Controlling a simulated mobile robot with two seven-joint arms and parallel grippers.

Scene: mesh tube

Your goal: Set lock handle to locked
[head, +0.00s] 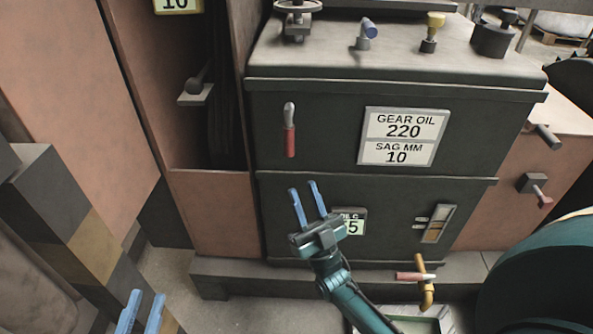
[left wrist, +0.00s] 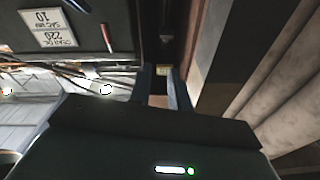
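A lever with a red grip and grey top (head: 290,130) hangs upright on the dark cabinet front, left of the gear oil sign. It looks like the lock handle, but no label confirms this. It also shows in the left wrist view (left wrist: 107,38), where the scene appears upside down. My right gripper (head: 307,192) is open and empty, below the lever and in front of the lower cabinet panel. My left gripper (head: 142,304) is at the bottom left edge, well away from the lever. Its two fingers (left wrist: 163,88) stand apart with nothing between them.
A gear oil sign (head: 403,136) is right of the lever. A dark lever (head: 197,87) sits in the recess at left. A striped post (head: 75,235) stands at left.

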